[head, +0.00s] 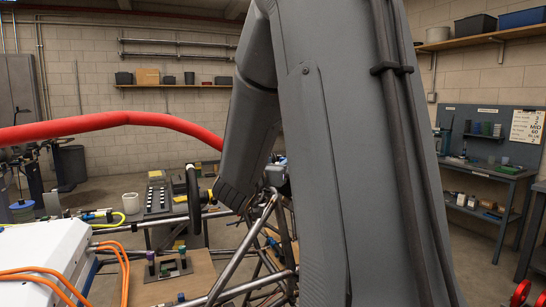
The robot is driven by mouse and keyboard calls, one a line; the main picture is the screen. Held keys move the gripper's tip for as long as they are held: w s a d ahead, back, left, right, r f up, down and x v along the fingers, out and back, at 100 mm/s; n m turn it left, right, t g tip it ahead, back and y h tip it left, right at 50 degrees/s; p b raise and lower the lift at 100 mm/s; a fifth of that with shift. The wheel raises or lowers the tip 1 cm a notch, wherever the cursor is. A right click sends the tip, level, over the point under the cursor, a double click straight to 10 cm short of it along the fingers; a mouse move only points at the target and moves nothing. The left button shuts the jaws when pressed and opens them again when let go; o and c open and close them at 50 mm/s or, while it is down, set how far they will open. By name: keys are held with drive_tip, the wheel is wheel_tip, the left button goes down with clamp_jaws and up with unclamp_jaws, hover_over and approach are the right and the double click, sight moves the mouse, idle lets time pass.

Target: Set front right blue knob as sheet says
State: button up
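A white sheet (527,126) with handwritten lines hangs on the dark board at the far right. I make out words like "MID" and "BLUE" with digits, but the rest is too small to read surely. The tube chassis (240,255) stands in the lower middle, partly behind my arm. A blue fitting (91,215) sits on its left side and a small blue piece (181,296) shows at the bottom edge. I cannot tell whether either is the front right blue knob. My gripper is not seen; my large grey arm fills the middle and hides much of the chassis.
A red tube (110,120) arches across the left. A white box (45,262) with orange cables (120,262) is at lower left. A steering wheel (193,205) stands on the chassis. A workbench (485,173) and shelves line the right. Bare floor shows before the workbench.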

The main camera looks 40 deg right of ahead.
sight(282, 159)
drive_tip(key=p+x, duration=0.2)
drive_tip(key=x, duration=0.5)
drive_tip(key=shift+w+d, duration=0.3)
clamp_jaws()
